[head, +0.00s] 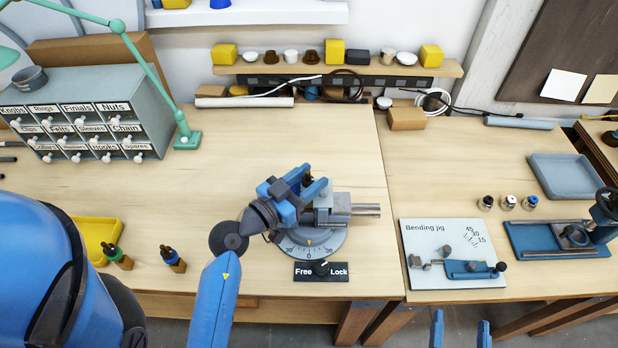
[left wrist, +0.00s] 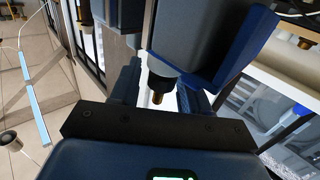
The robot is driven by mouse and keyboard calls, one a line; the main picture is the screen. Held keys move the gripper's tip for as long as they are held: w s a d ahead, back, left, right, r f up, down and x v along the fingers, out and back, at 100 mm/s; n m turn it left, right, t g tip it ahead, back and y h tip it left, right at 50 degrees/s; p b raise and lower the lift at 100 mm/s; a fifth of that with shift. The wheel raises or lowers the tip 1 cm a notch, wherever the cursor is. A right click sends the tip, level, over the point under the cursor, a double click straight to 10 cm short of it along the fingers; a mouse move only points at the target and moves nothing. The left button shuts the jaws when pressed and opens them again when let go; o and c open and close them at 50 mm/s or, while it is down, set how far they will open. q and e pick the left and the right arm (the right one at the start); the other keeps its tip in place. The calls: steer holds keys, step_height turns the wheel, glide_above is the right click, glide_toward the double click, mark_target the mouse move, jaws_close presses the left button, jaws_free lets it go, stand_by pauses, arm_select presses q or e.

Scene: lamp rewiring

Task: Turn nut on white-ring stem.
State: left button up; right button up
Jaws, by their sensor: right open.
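My left gripper (head: 303,190) is over the blue-grey vise (head: 335,206) on the middle bench and hides its jaws. I cannot make out a white ring or a nut there. My right gripper (head: 461,334) shows only as two separate blue fingertips at the bottom edge, open and empty.
A Free/Lock plate (head: 308,271) sits before the vise. The bending jig (head: 430,240) and several small metal pieces (head: 508,203) are at right. The bench behind the vise is clear.

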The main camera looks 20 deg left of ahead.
arm_select(q)
steer(key=shift+a, duration=0.1)
steer(key=c, duration=0.7)
steer(key=shift+r+p, duration=0.1)
steer(key=shift+p, duration=0.55)
steer(key=shift+c, duration=0.2)
steer(key=m+g+h+p, duration=0.3)
steer(key=h+p, duration=0.1)
steer(key=p, duration=0.4)
steer(key=shift+r+m+g, duration=0.1)
steer(key=shift+m+g, duration=0.2)
steer(key=shift+m+g+h+p, duration=0.8)
steer(key=shift+g+h+p, duration=0.1)
steer(key=shift+h, duration=0.1)
steer(key=shift+f+m+g+h+p, duration=0.3)
steer(key=shift+m+g+h, duration=0.15)
steer(key=shift+g, duration=0.25)
steer(key=o, duration=0.9)
steer(key=shift+o, duration=0.2)
